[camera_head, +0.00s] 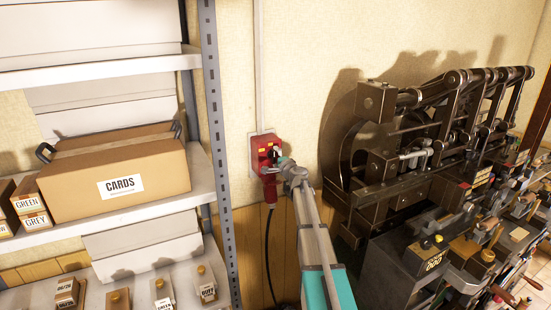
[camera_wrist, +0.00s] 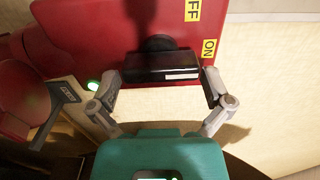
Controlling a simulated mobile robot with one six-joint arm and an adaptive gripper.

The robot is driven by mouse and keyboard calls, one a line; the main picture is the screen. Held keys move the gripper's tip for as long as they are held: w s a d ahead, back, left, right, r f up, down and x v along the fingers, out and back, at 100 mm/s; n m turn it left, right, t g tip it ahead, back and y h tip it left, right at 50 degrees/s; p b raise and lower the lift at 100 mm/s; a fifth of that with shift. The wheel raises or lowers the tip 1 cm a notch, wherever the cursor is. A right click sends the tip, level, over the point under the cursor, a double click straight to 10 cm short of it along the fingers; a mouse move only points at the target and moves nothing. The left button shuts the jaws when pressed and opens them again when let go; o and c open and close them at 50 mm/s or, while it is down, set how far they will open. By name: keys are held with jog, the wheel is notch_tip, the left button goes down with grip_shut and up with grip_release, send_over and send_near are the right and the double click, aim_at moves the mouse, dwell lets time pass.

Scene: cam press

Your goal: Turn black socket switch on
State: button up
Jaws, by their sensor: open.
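The red socket box (camera_head: 264,150) is fixed to the wall, left of the big machine. In the wrist view, the black socket switch (camera_wrist: 160,66) is a bar-shaped knob on the red face, with a white mark on its right part. A yellow OFF label (camera_wrist: 193,10) is above it and a yellow ON label (camera_wrist: 209,49) is at its right. My gripper (camera_wrist: 163,80) is open, one fingertip at each end of the knob. I cannot tell whether they touch it. In the head view my gripper (camera_head: 284,163) is at the box, partly hiding the switch.
A red plug (camera_head: 270,190) with a black cable hangs under the box. A green light (camera_wrist: 93,86) glows left of the knob. A metal shelf post (camera_head: 216,130) stands to the left, with a CARDS box (camera_head: 122,205) on the shelf. The dark machine (camera_head: 370,180) stands to the right.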

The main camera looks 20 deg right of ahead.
jog(key=s, duration=1.1)
jog(key=shift+s+d, duration=0.2)
jog(key=shift+s, duration=0.1)
